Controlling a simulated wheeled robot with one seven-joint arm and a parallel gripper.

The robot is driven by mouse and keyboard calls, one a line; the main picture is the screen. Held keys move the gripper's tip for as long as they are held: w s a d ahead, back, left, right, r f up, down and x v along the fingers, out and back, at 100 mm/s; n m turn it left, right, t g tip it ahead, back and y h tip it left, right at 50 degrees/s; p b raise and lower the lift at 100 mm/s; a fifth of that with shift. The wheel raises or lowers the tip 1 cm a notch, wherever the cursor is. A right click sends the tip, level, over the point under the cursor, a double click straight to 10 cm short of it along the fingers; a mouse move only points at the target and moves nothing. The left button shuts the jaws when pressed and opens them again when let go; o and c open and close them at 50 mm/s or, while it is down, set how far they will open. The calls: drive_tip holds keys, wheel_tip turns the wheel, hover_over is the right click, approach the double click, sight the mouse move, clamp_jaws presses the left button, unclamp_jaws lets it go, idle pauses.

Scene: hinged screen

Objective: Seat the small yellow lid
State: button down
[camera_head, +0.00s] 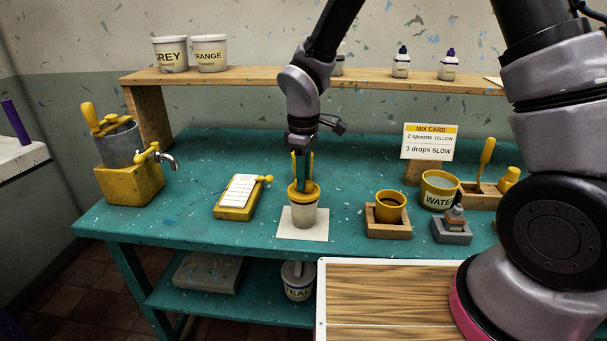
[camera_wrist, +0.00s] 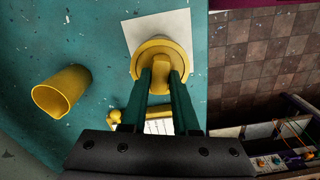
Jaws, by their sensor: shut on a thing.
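The small yellow lid (camera_head: 303,196) is at the mouth of a pale cup (camera_head: 303,216), looking roughly level. I cannot tell whether it is fully down on the rim. The cup stands upright on a white paper square (camera_head: 318,232). My gripper (camera_head: 302,178) points straight down and is shut on the lid's upright grip. In the wrist view my gripper's green fingers (camera_wrist: 161,85) stand either side of this grip, with the round lid (camera_wrist: 160,46) beneath. The lid hides the cup in that view.
A yellow-backed pad (camera_head: 237,200) lies left of the cup. A wooden holder with a yellow cup (camera_head: 390,205) and a WATER cup (camera_head: 439,190) stand right. A yellow tumbler-like thing (camera_wrist: 62,92) shows in the wrist view. The table's front edge is close to the paper.

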drive_tip(key=shift+f, duration=0.65)
drive_tip(key=shift+c, duration=1.4)
unclamp_jaws()
drive_tip(key=shift+r, duration=0.1)
drive_tip(key=shift+r, duration=4)
